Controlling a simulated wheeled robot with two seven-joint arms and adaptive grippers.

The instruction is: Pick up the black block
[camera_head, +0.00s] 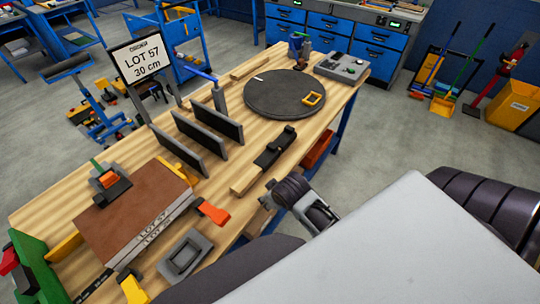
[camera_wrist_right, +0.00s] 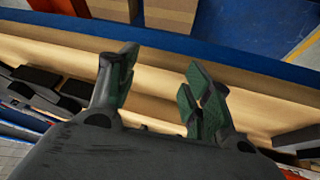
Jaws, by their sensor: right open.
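The black block (camera_head: 275,147) lies on the wooden workbench (camera_head: 222,165), near its front edge and in front of the round dark disc. My right gripper (camera_head: 268,193) is at the bench's front edge, nearer to me than the block and apart from it. In the right wrist view its two fingers (camera_wrist_right: 160,68) stand apart with nothing between them, with the wooden bench behind. Dark parts show left of the fingers in that view (camera_wrist_right: 45,88); I cannot tell which are the block. My left gripper is not in view.
Upright dark panels (camera_head: 208,130) stand left of the block. A brown stacked panel (camera_head: 135,212), an orange-handled clamp (camera_head: 213,212) and a grey tray (camera_head: 185,256) occupy the near left bench.

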